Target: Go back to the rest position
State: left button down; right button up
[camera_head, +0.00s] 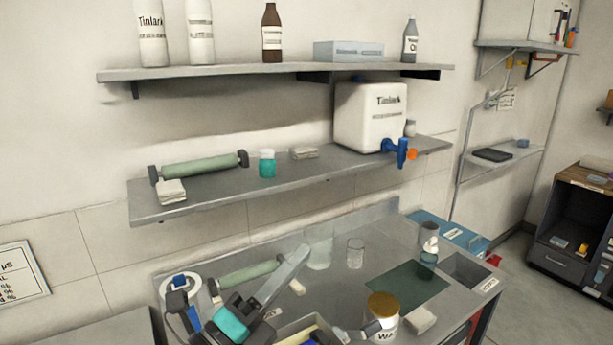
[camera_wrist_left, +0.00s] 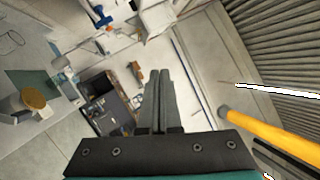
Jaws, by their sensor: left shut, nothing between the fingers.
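My left gripper (camera_head: 296,256) is in the lower middle of the head view, raised over the steel worktop (camera_head: 335,262). Its fingers point up and to the right. In the left wrist view my left gripper (camera_wrist_left: 158,78) has its two dark fingers together with nothing between them. It appears clear of the things around it. I do not see my right gripper in either view.
Under and beside the arm are a green roller (camera_head: 247,274), a gold-lidded jar (camera_head: 383,308), a glass beaker (camera_head: 355,253) and a dark green mat (camera_head: 408,284). A lower wall shelf (camera_head: 225,190) overhangs the worktop. A yellow-orange pole (camera_wrist_left: 265,135) shows in the left wrist view.

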pick_arm(q)
jog(key=a+f+n+g+y, duration=0.1)
jog(key=a+f+n+y, duration=1.35)
jog(key=n, duration=0.55)
jog(key=s+f+n+g, duration=0.4)
jog(key=s+f+g, duration=0.3)
jog(key=s, duration=0.4)
jog(key=s+f+n+g, duration=0.4)
jog(key=s+f+g, duration=0.1)
jog(key=s+f, duration=0.45)
jog(key=s+f+g+b, duration=0.2)
jog(key=f+b, duration=0.8)
jog(key=f, duration=2.1)
jog(key=s+a+f+b, duration=0.2)
jog(key=s+f+b, duration=0.5)
jog(key=s+f, duration=0.9)
notch_tip(320, 180, down, 4)
jog(key=shift+a+r+m+g, duration=0.15)
jog(key=shift+a+m+g, duration=0.15)
jog(key=shift+m, duration=0.1)
pick_arm(e)
notch_tip(320, 180, down, 17)
jog(key=shift+w, duration=0.3)
